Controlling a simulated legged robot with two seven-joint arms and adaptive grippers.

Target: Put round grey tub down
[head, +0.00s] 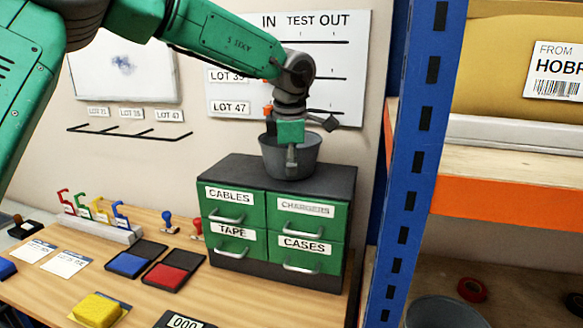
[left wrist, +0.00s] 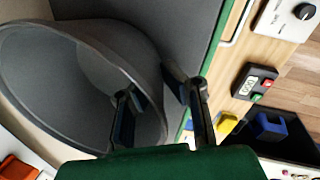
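The round grey tub (head: 305,160) is upright on the dark top of the drawer cabinet (head: 232,172), and its base appears to rest there. My left gripper (head: 291,160) points down at the tub's near side. In the left wrist view the tub (left wrist: 60,85) fills the left, and my left gripper (left wrist: 155,90) straddles its wall, one finger inside and one outside. Gaps show between the fingers and the rim, so the gripper looks open. The fingertips' lower ends are partly hidden. My right gripper is not in view.
The cabinet has green labelled drawers. A blue shelf post (head: 405,150) stands close on the right. Ink pads (head: 175,268), stamps and a yellow block (head: 97,309) lie on the wooden bench. Another grey container (head: 445,313) shows at the lower right. A whiteboard hangs behind.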

